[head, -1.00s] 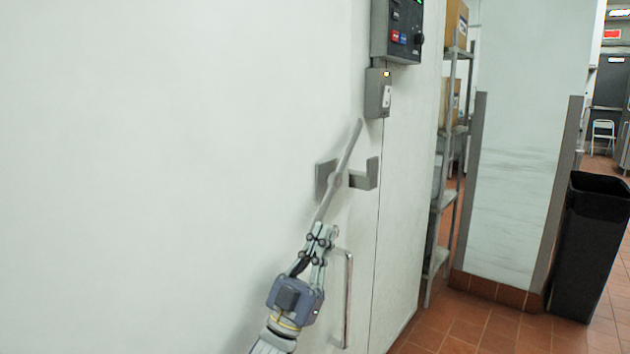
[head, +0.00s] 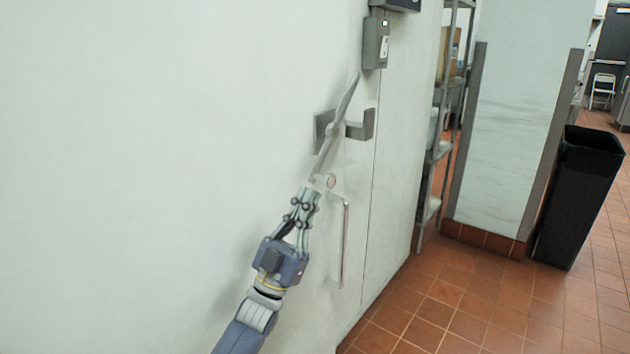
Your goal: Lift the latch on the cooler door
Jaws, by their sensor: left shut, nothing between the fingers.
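The cooler door (head: 180,130) is a large white panel filling the left and middle of the view. Its grey latch bar (head: 344,105) is steeply tilted, with its top leaning right, and crosses a grey bracket (head: 359,126). My left gripper (head: 311,190) is shut and empty at the bar's lower end. The fingertips overlap that end in the picture, and I cannot tell whether they touch it. A metal pull handle (head: 345,240) stands on the door just right of the gripper. My right gripper is not in view.
A grey switch box (head: 376,43) is above the latch. To the right are a wire shelf rack (head: 436,150), a white wall (head: 520,110) with grey corner guards and a black bin (head: 578,195). The tiled floor (head: 440,305) is clear in front of them.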

